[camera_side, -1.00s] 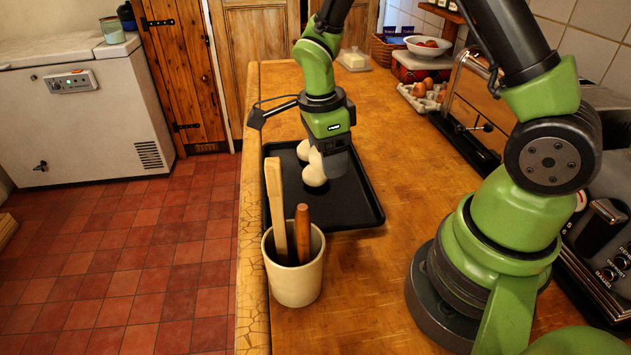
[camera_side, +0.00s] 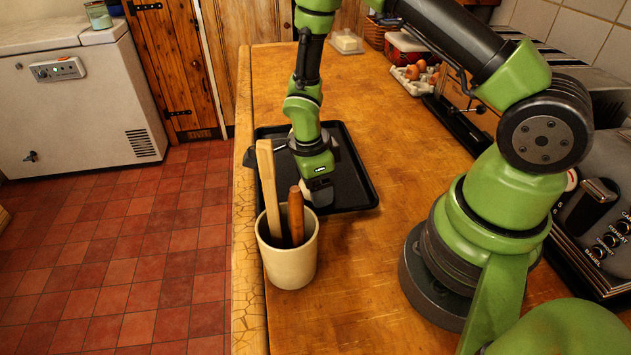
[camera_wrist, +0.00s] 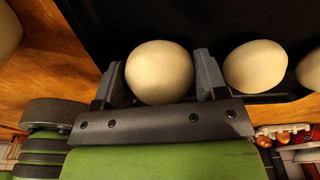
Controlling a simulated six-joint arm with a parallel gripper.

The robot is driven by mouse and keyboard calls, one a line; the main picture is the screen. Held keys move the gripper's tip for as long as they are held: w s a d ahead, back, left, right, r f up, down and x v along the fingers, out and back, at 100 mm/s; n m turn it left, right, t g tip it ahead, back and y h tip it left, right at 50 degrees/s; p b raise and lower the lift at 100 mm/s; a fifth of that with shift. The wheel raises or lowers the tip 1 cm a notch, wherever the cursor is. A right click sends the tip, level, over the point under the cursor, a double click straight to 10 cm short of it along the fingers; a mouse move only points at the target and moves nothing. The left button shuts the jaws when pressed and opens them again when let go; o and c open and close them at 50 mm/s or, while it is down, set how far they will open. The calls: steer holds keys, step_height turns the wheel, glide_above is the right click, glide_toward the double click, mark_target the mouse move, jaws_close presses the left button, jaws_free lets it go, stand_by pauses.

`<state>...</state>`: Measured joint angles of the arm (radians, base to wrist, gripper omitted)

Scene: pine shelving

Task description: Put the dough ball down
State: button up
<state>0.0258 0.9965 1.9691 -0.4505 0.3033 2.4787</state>
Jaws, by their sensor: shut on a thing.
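My gripper (camera_side: 321,196) is low over the near part of the black baking tray (camera_side: 352,174), close to the utensil pot. In the wrist view, its two grey fingers (camera_wrist: 158,76) are shut on a pale, round dough ball (camera_wrist: 160,66). Whether this ball touches the tray is unclear; my gripper mostly hides it in the side view. A second dough ball (camera_wrist: 255,66) lies on the tray just right of the fingers in the wrist view, apart from the held ball. A third ball (camera_wrist: 311,69) is cut off at the right edge.
A cream pot (camera_side: 288,262) with a wooden stick and a rolling-pin-like handle stands just in front of the tray, close to my gripper. The wooden worktop (camera_side: 362,100) is clear right of the tray. Eggs (camera_side: 412,72) and a toaster-like appliance line the wall.

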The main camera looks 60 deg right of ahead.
steer(key=shift+f, duration=0.15)
steer(key=o, duration=0.4)
steer(key=shift+c, duration=0.2)
steer(key=s+a+r+n+t, duration=0.1)
steer(key=r+n, duration=0.2)
steer(key=r, duration=0.5)
steer(key=s+a+r+n+t+y, duration=0.1)
steer(key=s+r+n, duration=0.15)
steer(key=r, duration=0.55)
steer(key=s+a+r+n+t, duration=0.15)
steer(key=r+n, duration=0.25)
steer(key=r, duration=0.5)
steer(key=s+a+r+n+t+y, duration=0.1)
steer(key=s+r+n+t, duration=0.3)
steer(key=s+n, duration=0.4)
steer(key=shift+s+a+r+n+y, duration=0.25)
steer(key=shift+r+n+y, duration=0.4)
steer(key=shift+n, duration=1.3)
steer(key=shift+t, duration=0.25)
